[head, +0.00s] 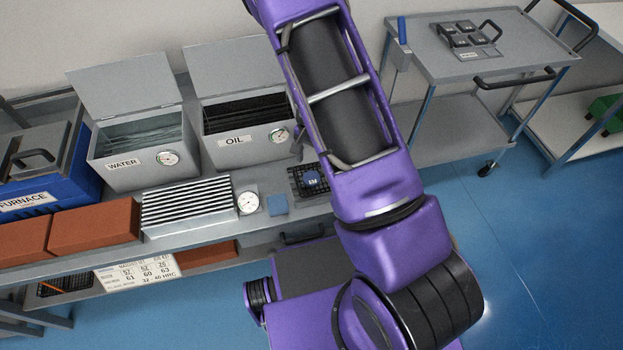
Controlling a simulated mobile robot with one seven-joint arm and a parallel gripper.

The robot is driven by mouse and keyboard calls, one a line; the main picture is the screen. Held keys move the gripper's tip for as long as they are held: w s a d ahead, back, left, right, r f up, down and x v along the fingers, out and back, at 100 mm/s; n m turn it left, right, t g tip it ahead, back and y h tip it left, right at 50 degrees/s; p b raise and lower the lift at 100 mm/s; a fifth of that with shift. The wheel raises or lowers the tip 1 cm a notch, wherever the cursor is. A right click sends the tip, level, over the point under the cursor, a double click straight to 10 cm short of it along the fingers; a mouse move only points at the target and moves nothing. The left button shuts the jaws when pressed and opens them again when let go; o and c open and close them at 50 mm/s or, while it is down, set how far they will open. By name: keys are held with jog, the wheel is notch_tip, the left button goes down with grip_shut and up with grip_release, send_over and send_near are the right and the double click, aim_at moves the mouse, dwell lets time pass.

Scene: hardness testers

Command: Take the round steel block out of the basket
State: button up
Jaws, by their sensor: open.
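A small black wire basket (296,185) stands on the bench top, just left of my purple arm. A small dark blue piece with white lettering (312,179) is in or on it; I cannot tell whether this is the round steel block. No plainly round steel block shows, and my arm may hide part of the basket's right side. My gripper is not in view; only my arm links show, crossing the middle of the picture.
A water tank (130,172) and an oil tank (225,150) stand open behind, beside a blue furnace (60,180). A ribbed rack (186,205), a dial gauge (248,203) and bricks (95,226) line the bench. A grey cart (440,60) stands right, with open blue floor before it.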

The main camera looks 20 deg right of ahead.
aim_at(312, 178)
jog(key=f, duration=0.5)
jog(key=shift+s+a+f, duration=0.15)
jog(key=shift+s+f, duration=0.2)
grip_shut()
